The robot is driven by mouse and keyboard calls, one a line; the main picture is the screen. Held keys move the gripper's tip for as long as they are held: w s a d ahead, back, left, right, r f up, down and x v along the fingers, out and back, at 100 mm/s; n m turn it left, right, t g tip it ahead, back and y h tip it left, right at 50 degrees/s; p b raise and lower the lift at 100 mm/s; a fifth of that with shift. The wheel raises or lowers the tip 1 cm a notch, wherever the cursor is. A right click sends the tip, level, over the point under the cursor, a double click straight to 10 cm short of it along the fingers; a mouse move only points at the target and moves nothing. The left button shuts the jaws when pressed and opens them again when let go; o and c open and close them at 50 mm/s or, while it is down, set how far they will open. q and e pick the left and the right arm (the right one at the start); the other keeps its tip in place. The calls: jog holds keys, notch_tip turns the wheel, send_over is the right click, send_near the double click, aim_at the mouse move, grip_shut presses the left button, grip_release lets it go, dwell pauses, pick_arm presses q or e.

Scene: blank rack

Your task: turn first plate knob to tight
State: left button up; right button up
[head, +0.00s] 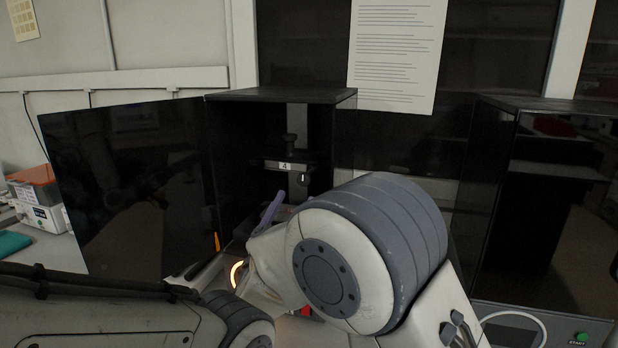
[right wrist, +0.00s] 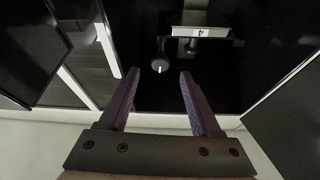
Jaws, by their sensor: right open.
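A small dark round knob (right wrist: 160,64) with a white pointer mark shows in the right wrist view, just beyond my fingertips and roughly midway between them. The knob (head: 303,178) also shows in the head view, inside an open black cabinet, below and right of a bracket labelled 4 (head: 284,166). My right gripper (right wrist: 160,73) has purple fingers, spread apart and empty.
The cabinet (head: 280,96) has its dark glossy door (head: 130,190) swung open to the left. Another black cabinet (head: 545,200) stands at right, with a green start button (head: 580,338) below. An orange-topped box (head: 36,195) sits at far left.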

aim_at(308, 173)
jog(key=p+x, duration=0.2)
jog(key=x, duration=0.8)
jog(key=shift+w+r+p, duration=0.1)
jog(key=shift+r+p, duration=0.1)
jog(key=shift+p, duration=0.15)
